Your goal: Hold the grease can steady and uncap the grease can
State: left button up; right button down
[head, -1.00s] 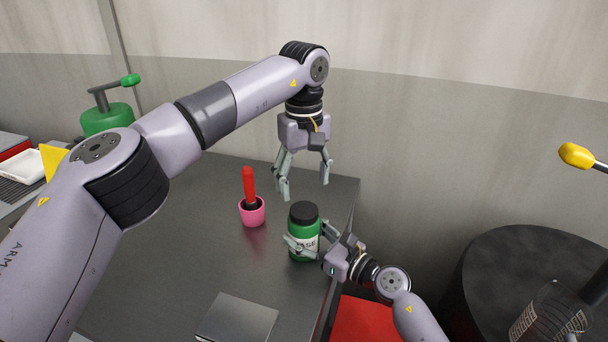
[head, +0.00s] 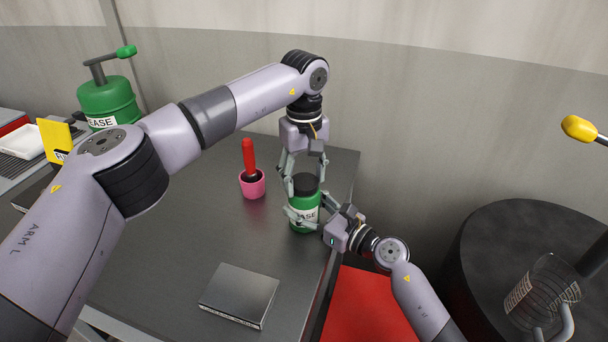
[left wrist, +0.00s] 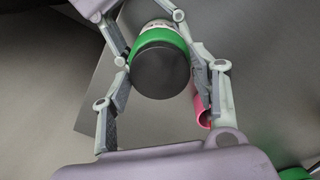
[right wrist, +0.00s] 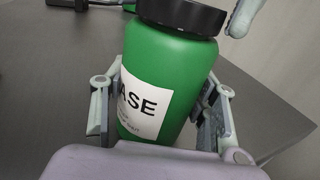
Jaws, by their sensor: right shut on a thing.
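The green grease can (head: 304,212) stands upright near the right edge of the dark table, with its black cap (head: 305,184) on top. My right gripper (head: 305,217) is shut around the can's body from the right; the can's green side and white label also show in the right wrist view (right wrist: 165,75). My left gripper (head: 305,183) points down from above, its fingers on either side of the cap. In the left wrist view the cap (left wrist: 160,68) lies between its spread fingers, with gaps showing at the sides.
A pink cup (head: 252,185) holding a red-handled tool (head: 249,157) stands left of the can. A grey box (head: 240,294) lies at the table's front. A green grease pump (head: 108,100) stands at the back left. A red surface (head: 368,308) is below the table's right edge.

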pick_arm(q)
jog(key=c, duration=0.9)
jog(key=n, duration=0.7)
jog(key=shift+n, duration=0.4)
jog(key=n, duration=1.2)
jog(key=shift+n, duration=0.3)
jog(key=n, duration=0.5)
jog(key=shift+r, duration=0.1)
jog(key=n, duration=1)
jog(key=shift+n, duration=0.3)
